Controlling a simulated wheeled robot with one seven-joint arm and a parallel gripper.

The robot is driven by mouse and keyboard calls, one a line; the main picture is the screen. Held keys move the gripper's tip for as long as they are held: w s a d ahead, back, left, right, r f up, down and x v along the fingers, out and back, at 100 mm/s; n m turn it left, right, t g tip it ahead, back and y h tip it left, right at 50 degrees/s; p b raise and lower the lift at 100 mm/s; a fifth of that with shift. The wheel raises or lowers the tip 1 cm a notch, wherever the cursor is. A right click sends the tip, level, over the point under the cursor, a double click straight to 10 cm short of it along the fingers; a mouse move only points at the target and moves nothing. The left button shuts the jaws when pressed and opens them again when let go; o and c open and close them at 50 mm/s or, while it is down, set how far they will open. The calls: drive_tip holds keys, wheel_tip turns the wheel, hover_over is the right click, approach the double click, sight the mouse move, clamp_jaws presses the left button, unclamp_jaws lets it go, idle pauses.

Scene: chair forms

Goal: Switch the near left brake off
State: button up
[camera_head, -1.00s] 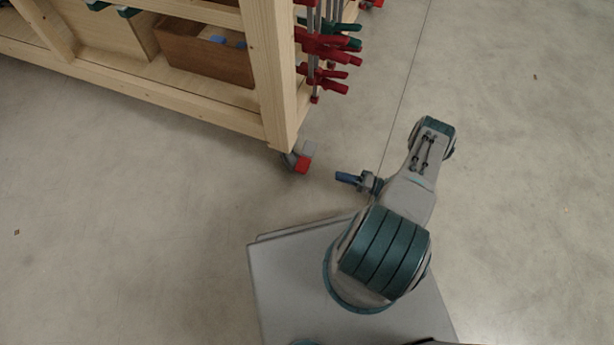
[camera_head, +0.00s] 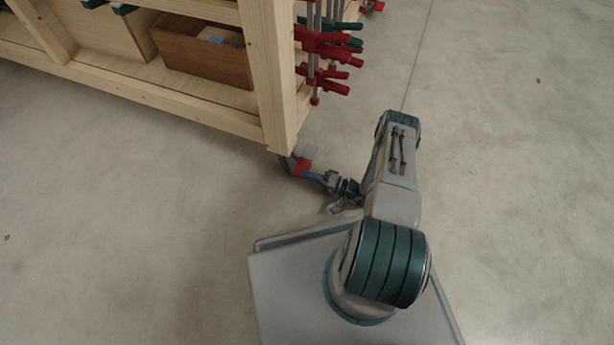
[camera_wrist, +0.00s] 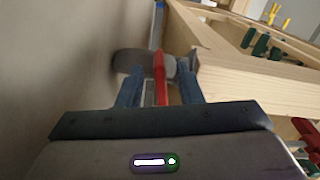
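The near corner leg of the wooden workbench stands on a grey caster with a red brake pedal (camera_head: 301,167), upper centre of the head view. My gripper (camera_head: 312,176) reaches this caster from the right, low over the floor. In the wrist view, the red brake pedal (camera_wrist: 159,68) lies between the two blue fingers of my gripper (camera_wrist: 160,80). The fingers are apart, with gaps visible on both sides of the pedal. The grey caster wheel (camera_wrist: 130,61) shows just beyond the fingertips. Whether a finger touches the pedal cannot be told.
The wooden workbench (camera_head: 272,85) rises directly above the caster. Red clamps (camera_head: 325,45) hang on its right end. A brown wooden box (camera_head: 205,50) sits on its lower shelf. The concrete floor left and right of my base is clear.

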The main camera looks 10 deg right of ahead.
drive_tip(key=shift+w+a, duration=0.3)
drive_tip(key=shift+a, duration=0.1)
clamp_jaws()
drive_tip(key=shift+r, duration=0.1)
drive_tip(key=r+m, duration=0.1)
drive_tip(key=m, duration=0.1)
drive_tip(key=shift+m, duration=0.4)
drive_tip(key=shift+w+d+r+m, duration=0.1)
drive_tip(key=shift+r+m, duration=0.2)
drive_tip(key=shift+m, duration=0.4)
drive_tip(key=shift+d+r+m, duration=0.1)
drive_tip(key=shift+r+m, duration=0.2)
drive_tip(key=shift+m, duration=0.4)
